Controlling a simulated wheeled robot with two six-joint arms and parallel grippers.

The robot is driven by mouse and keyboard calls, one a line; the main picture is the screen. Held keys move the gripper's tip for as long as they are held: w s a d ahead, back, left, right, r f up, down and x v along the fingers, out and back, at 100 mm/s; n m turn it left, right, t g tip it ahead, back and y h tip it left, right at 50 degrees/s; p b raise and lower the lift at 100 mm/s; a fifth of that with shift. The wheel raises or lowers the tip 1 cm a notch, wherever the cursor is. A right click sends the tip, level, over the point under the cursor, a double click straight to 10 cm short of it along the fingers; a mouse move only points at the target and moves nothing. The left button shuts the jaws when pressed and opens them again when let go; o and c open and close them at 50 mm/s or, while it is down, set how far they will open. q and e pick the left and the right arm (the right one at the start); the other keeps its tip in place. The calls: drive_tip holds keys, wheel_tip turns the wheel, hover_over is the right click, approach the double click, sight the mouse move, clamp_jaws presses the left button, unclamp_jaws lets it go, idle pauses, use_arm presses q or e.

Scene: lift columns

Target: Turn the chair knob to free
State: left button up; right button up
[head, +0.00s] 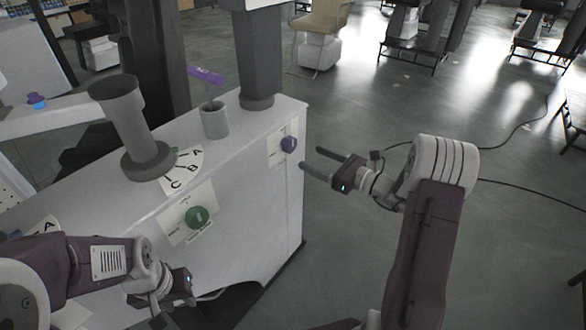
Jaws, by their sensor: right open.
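A green round knob (196,217) sits on a pale label plate on the front face of the white cabinet (245,195). A dark purple knob (289,144) sits on another plate near the cabinet's right edge. The lettering on both plates is too small to read, so I cannot tell which is the chair knob. My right gripper (312,160) is open and empty, its fingers pointing left, close to the right of the purple knob. My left gripper (178,288) is low at the left, below the green knob; its fingers are not clearly visible.
A beige chair (322,25) stands behind. The floor at right is open, with a cable across it.

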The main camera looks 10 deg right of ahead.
sight(291, 147)
drive_tip(key=shift+t, duration=0.3)
drive_tip(key=x, duration=0.3)
drive_tip(key=b+x, duration=0.1)
drive_tip(key=x, duration=0.2)
drive_tip(key=b+x, duration=0.1)
drive_tip(key=x, duration=0.1)
drive_tip(key=shift+w+r, duration=0.15)
drive_tip(key=shift+w, duration=0.45)
drive_tip(key=c, duration=1.3)
drive_tip(key=shift+f+n+b, duration=0.25)
drive_tip(key=shift+n+b, duration=0.25)
drive_tip(key=shift+b, duration=0.55)
drive_tip(key=shift+c, duration=0.2)
drive_tip(key=n+b, duration=0.4)
drive_tip(key=b, duration=0.2)
drive_tip(key=n+b, duration=0.5)
drive_tip(key=b, duration=0.2)
drive_tip(key=n+b, duration=0.5)
drive_tip(key=b, duration=0.1)
drive_tip(key=shift+s+a+f+b, duration=0.2)
drive_tip(key=shift+f+b, duration=0.1)
drive_tip(key=shift+b, duration=0.1)
drive_tip(key=shift+r+n+b, duration=0.2)
drive_tip(key=shift+n+b, duration=1.1)
drive_tip(key=shift+b, duration=0.15)
